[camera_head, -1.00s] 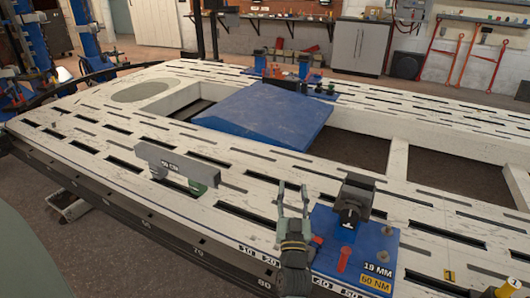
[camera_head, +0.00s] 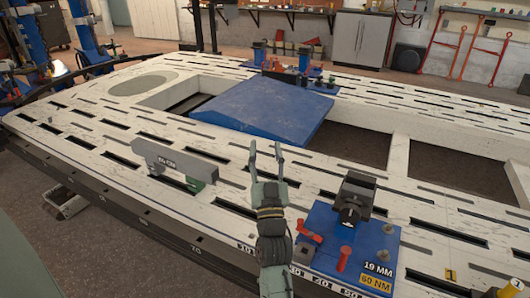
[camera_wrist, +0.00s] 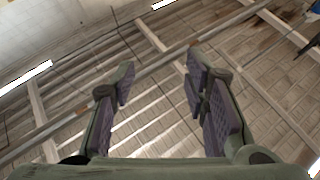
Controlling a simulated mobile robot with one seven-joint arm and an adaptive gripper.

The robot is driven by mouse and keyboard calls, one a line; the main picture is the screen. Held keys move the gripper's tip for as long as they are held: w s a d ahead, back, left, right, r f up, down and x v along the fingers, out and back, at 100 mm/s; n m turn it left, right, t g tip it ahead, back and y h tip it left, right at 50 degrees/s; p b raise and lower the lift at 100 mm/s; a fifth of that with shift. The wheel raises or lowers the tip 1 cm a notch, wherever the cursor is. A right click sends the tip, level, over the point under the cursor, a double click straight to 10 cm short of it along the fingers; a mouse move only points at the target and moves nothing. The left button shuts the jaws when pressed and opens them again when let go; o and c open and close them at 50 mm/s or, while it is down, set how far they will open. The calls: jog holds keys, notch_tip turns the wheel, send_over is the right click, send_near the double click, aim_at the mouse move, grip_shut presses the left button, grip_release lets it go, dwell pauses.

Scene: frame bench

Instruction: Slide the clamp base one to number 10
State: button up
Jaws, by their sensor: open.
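A blue clamp base (camera_head: 325,262) with a black clamp (camera_head: 352,203) on it sits on the bench at the front right. Its labels read 19 MM and 60 NM, and red handles stand on it. Which base is number one is not clear from a marking on it.
A blue ramp-like panel (camera_head: 265,112) lies behind. Another blue base with red and black parts (camera_head: 290,70) is at the far side.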

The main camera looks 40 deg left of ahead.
dwell(0.4)
jog(key=m+g+h+p, duration=0.1)
jog(key=m+h+p, duration=0.3)
jog(key=m+h, duration=1.2)
send_near(342, 257)
jog(key=w+a+n+h, duration=0.1)
jog(key=a+n+h, duration=0.2)
jog(key=n+h, duration=0.2)
jog(key=x, duration=0.7)
jog(key=f+x, duration=0.1)
jog(key=x, duration=0.2)
jog(key=shift+w+d, duration=0.3)
jog(key=shift+d, duration=0.1)
jog(key=shift+r, duration=0.1)
grip_shut()
